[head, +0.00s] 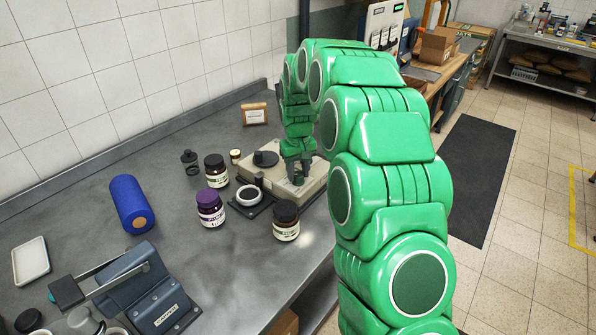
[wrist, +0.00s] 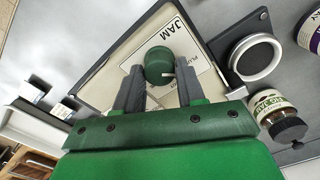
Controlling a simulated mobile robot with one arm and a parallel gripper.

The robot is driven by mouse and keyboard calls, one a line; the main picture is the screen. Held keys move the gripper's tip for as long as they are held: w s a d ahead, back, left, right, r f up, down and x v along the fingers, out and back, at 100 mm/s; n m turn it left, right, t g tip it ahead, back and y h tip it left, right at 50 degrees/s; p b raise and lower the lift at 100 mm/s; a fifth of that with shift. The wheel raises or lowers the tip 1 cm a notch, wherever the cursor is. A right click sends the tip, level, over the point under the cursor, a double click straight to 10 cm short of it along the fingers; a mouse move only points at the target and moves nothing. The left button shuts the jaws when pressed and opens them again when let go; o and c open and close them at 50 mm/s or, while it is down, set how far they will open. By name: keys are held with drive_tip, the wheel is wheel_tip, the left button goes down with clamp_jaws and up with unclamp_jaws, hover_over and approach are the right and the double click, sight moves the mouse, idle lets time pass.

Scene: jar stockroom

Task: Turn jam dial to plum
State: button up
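The jam dial is a round green knob (wrist: 159,64) on a cream panel marked JAM (wrist: 120,60) in the wrist view. A white mark shows on the knob's lower right side, and a partly hidden label beginning "PLU" lies to the right. My gripper (wrist: 160,72) is open, with one grey finger on each side of the knob and a small gap showing on both sides. In the head view my gripper (head: 298,172) points down over the cream box (head: 312,186); it hides most of the dial there.
A dark-lidded jar (head: 286,222), a purple-lidded jar (head: 210,208) and a round white-rimmed pad (head: 249,195) stand close in front of the box. Another dark-lidded jar (head: 216,171) stands left. A blue roller (head: 131,204) and a blue press (head: 150,290) are farther left.

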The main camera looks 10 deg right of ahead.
sight(298, 174)
drive_tip(key=o, duration=0.3)
drive_tip(key=shift+o, duration=0.2)
drive_tip(key=shift+r, duration=0.1)
wheel_tip(298, 174, up, 8)
drive_tip(key=shift+f, duration=0.25)
drive_tip(key=shift+s+r, duration=0.2)
drive_tip(key=shift+s, duration=0.1)
drive_tip(key=s+d+r+m, duration=0.1)
drive_tip(key=s+d, duration=0.1)
drive_tip(key=s, duration=1.4)
drive_tip(key=s+d+r+m+g, duration=0.1)
drive_tip(key=s+d, duration=0.1)
drive_tip(key=s, duration=1.4)
drive_tip(key=s+d+r+m, duration=0.1)
drive_tip(key=s+d, duration=0.1)
drive_tip(key=s, duration=1.4)
drive_tip(key=shift+s+r+g, duration=0.2)
drive_tip(key=shift+r+g, duration=0.1)
drive_tip(key=shift+g, duration=0.1)
